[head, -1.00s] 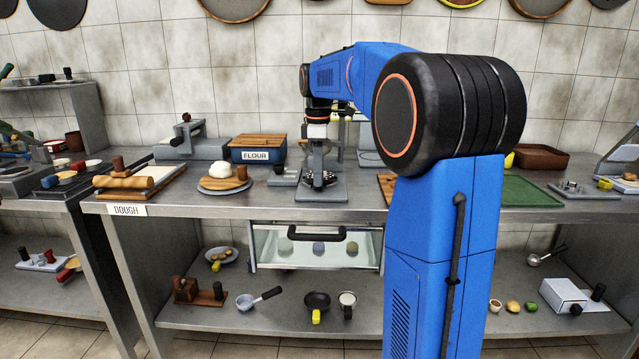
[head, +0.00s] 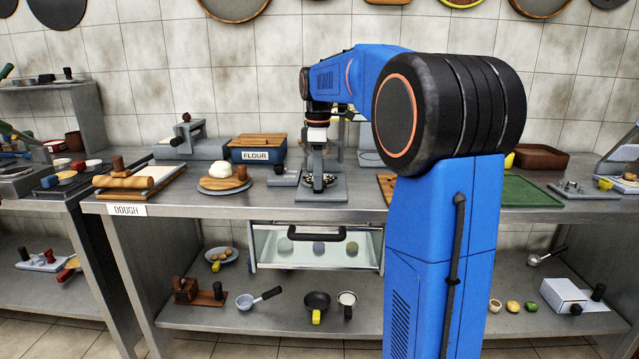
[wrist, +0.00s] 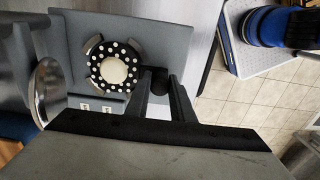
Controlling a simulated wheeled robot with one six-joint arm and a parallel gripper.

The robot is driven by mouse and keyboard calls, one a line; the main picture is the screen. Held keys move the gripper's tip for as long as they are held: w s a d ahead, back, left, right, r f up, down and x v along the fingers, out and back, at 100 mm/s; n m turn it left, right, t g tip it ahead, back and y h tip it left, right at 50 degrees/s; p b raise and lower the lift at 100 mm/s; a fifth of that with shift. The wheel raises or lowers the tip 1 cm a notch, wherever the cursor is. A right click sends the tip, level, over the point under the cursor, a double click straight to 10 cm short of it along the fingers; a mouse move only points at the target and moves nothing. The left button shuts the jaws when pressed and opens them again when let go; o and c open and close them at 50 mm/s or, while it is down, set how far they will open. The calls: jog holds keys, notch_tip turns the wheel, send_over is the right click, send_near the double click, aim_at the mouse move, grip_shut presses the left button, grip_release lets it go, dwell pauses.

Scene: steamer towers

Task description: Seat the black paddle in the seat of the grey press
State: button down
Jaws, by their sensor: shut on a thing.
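The grey press (wrist: 176,40) shows in the wrist view as a flat plate with short grey lugs around a round seat. It also shows on the counter in the head view (head: 335,192). The black paddle (wrist: 126,52) appears as a round, white-dotted head with a pale centre, lying within the ring of lugs. Its dark handle end (wrist: 158,82) is between the fingers of my gripper (wrist: 163,76), which is shut on it. My gripper (head: 318,188) is low over the press in the head view. I cannot tell whether the head is fully down in the seat.
A plate with dough (head: 222,184), a flour box (head: 257,150) and a board with a rolling pin (head: 130,186) stand to the left. A green tray (head: 530,192) lies to the right. A glass-fronted drawer (head: 316,250) hangs below the counter.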

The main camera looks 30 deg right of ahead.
jog(key=c, duration=1.8)
grip_release()
jog(key=shift+o, duration=0.2)
jog(key=shift+s+a, duration=0.1)
jog(key=shift+s, duration=0.1)
jog(key=shift+w+d+r, duration=0.15)
jog(key=shift+w+r, duration=0.05)
jog(key=shift+r, duration=0.95)
jog(key=shift+w+d+r, duration=0.1)
jog(key=shift+w+r, duration=0.1)
jog(key=shift+r, duration=0.9)
jog(key=shift+w+d+r, duration=0.15)
jog(key=shift+w+r, duration=0.05)
jog(key=shift+r, duration=0.95)
jog(key=o, duration=0.5)
jog(key=shift+o, duration=0.2)
